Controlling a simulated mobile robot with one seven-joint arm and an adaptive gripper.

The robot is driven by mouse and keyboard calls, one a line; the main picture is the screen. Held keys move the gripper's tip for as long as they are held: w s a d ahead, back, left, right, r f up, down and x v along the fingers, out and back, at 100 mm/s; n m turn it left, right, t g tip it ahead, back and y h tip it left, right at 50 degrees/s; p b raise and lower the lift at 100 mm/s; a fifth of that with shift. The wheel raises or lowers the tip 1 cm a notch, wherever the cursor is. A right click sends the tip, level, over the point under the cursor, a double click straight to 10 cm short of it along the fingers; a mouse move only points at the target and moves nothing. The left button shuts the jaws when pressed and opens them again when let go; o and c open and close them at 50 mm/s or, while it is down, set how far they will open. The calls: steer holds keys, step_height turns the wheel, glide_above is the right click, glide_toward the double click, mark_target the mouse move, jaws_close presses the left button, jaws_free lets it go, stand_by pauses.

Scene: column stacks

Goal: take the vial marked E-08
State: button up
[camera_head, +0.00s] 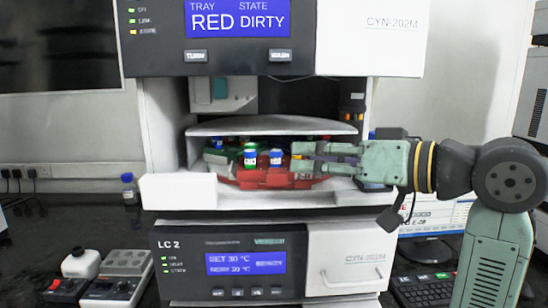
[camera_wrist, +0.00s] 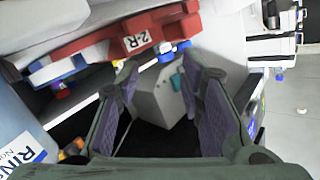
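A red tray (camera_head: 270,179) carries several vials in the open bay of the upper machine.
The upper machine's screen (camera_head: 238,17) reads tray RED, state DIRTY. A white cover (camera_head: 270,127) hangs over the tray and a white front ledge (camera_head: 178,190) lies below. The LC 2 unit (camera_head: 232,262) is underneath. A monitor (camera_head: 437,217) and keyboard (camera_head: 425,290) stand at right.

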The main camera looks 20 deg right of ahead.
mark_target(287, 168)
steer(key=x, duration=0.1)
steer(key=p+x, duration=0.1)
steer(key=x, duration=0.1)
steer(key=p+x, duration=0.1)
steer(key=shift+w+a+r, duration=0.2)
steer(key=shift+r, duration=0.15)
steer(key=shift+w+a+f, duration=0.2)
steer(key=shift+w+a, duration=0.1)
steer(key=shift+w, duration=0.2)
steer(key=shift+c, duration=0.5)
steer(key=c, duration=0.7)
